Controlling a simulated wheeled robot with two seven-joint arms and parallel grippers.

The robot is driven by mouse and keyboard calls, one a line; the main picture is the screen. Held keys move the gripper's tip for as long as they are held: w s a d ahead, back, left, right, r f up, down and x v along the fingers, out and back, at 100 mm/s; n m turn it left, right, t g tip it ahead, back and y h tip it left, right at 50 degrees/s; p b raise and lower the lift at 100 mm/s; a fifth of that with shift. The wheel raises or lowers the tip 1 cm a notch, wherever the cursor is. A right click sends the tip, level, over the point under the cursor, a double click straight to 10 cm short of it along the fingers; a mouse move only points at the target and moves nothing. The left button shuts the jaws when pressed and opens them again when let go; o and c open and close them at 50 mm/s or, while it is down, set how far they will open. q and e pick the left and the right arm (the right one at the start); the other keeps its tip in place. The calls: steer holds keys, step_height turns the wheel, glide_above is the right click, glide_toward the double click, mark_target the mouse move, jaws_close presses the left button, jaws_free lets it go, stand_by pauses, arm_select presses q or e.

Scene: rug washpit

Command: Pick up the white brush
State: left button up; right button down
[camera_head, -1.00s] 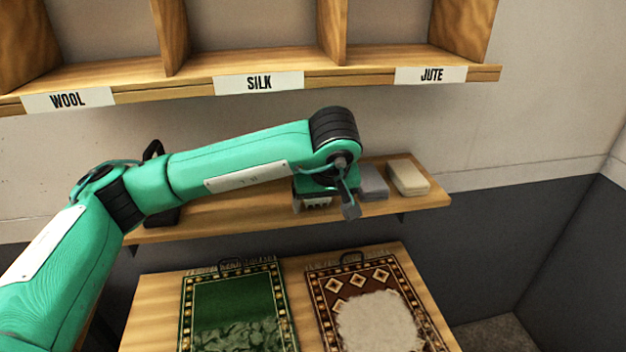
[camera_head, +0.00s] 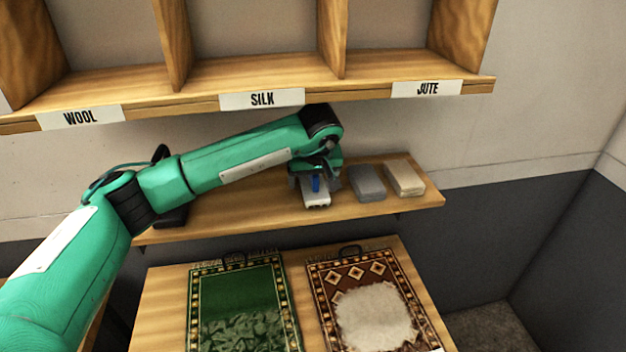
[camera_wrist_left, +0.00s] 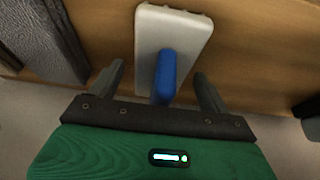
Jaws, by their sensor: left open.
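The white brush (camera_head: 316,197), a pale block with an upright blue handle, lies on the wooden wall shelf (camera_head: 250,210). It also shows in the left wrist view (camera_wrist_left: 188,32), with its blue handle (camera_wrist_left: 164,76) between the fingers. My left gripper (camera_head: 316,181) is open over the brush. In the left wrist view, its fingers (camera_wrist_left: 157,82) stand apart on either side of the handle, with a gap on both sides. My right gripper is not in view.
A grey block (camera_head: 367,183) and a cream block (camera_head: 404,177) lie to the right of the brush. A dark object (camera_head: 171,217) sits at the shelf's left. Labelled cubbies hang above. A green rug (camera_head: 236,285) and a brown rug (camera_head: 325,285) lie on the table below.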

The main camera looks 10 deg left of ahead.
arm_select(q)
steer(key=c, duration=1.1)
steer(key=shift+c, duration=0.2)
steer(key=shift+r+b, duration=0.65)
steer(key=shift+b, duration=0.2)
steer(key=s+d+b, duration=0.3)
steer(key=s, duration=0.5)
steer(key=s+d+b, duration=0.2)
steer(key=s+d, duration=0.2)
steer(key=s, duration=0.4)
steer(key=shift+s+b, duration=0.3)
steer(key=shift+b, duration=0.1)
